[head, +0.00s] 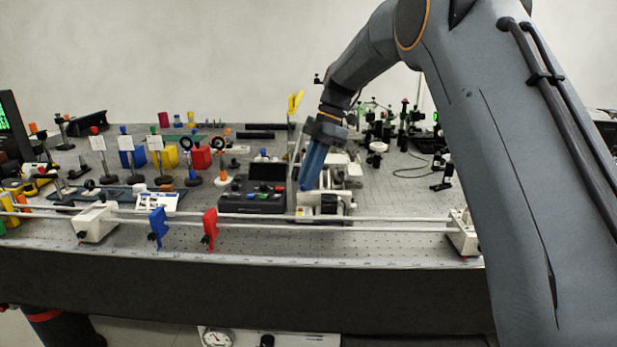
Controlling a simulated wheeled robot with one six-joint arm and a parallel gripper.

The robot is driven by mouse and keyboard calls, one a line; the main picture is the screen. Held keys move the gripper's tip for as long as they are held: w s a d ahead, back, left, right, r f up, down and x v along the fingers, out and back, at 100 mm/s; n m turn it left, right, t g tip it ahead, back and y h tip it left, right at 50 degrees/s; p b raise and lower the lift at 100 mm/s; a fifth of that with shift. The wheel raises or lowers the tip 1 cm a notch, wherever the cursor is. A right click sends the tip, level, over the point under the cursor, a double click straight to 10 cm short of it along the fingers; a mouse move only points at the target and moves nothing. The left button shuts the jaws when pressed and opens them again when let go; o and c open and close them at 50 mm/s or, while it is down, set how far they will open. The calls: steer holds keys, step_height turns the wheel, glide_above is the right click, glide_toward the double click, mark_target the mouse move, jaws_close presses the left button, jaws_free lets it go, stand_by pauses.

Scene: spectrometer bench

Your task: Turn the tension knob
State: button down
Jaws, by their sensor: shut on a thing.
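My gripper (308,188) shows in the head view near the middle of the bench, its blue fingers pointing down. It is shut at a small pale device (322,206) with dark parts, which stands just behind the front rail. The fingers hide what they hold, and I cannot make out the tension knob itself. The fingertips are at the left side of the device.
A black control box (252,203) with coloured buttons stands just left of my gripper. A long rail (370,224) runs along the front, carrying a blue clamp (158,227) and a red clamp (210,228). Optics posts crowd the left and back right. Bare bench (400,195) lies to the right.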

steer(key=c, duration=1.9)
jaws_free()
steer(key=shift+c, duration=0.2)
steer(key=b+v, duration=0.1)
steer(key=v, duration=0.7)
steer(key=shift+s+f, duration=0.1)
